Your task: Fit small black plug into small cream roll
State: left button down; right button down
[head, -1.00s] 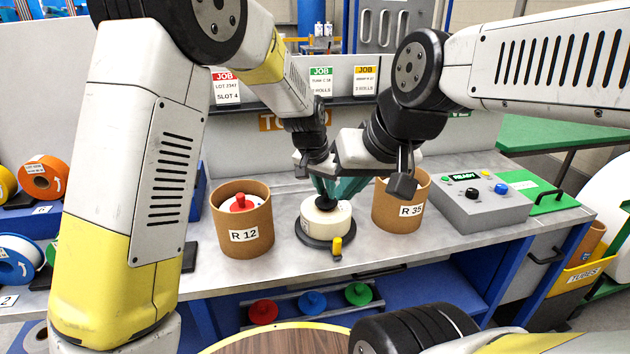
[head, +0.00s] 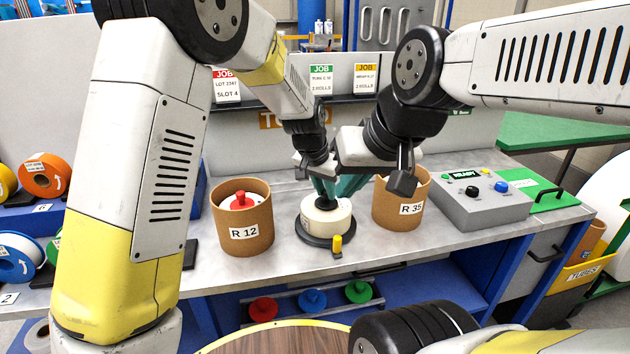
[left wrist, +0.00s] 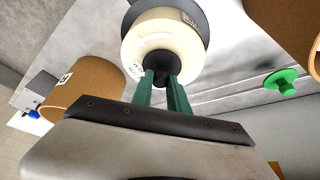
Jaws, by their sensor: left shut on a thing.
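The small cream roll (head: 341,223) lies flat on a round black base on the bench. The small black plug (head: 325,203) is at the middle of its top face; it also shows in the left wrist view (left wrist: 160,78). My left gripper (left wrist: 161,80) is shut on the plug with its green fingers, from above. The plug meets the dark centre of the roll; how deep it sits is hidden by the fingers.
Cardboard tube R 12 (head: 243,240) stands left of the roll, with a red-plugged roll inside. Tube R 35 (head: 398,215) stands close on the right, near the right hand. A yellow peg (head: 337,245) is at the base's front. A control box (head: 480,205) stands further right.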

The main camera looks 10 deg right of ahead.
aim_at(320, 208)
pick_arm(q)
jog(key=shift+f, duration=0.1)
jog(key=c, duration=1.2)
grip_release()
jog(key=v, duration=0.7)
jog(key=shift+r, duration=0.35)
jog(key=shift+s+a, duration=0.1)
jog(key=shift+s, duration=0.05)
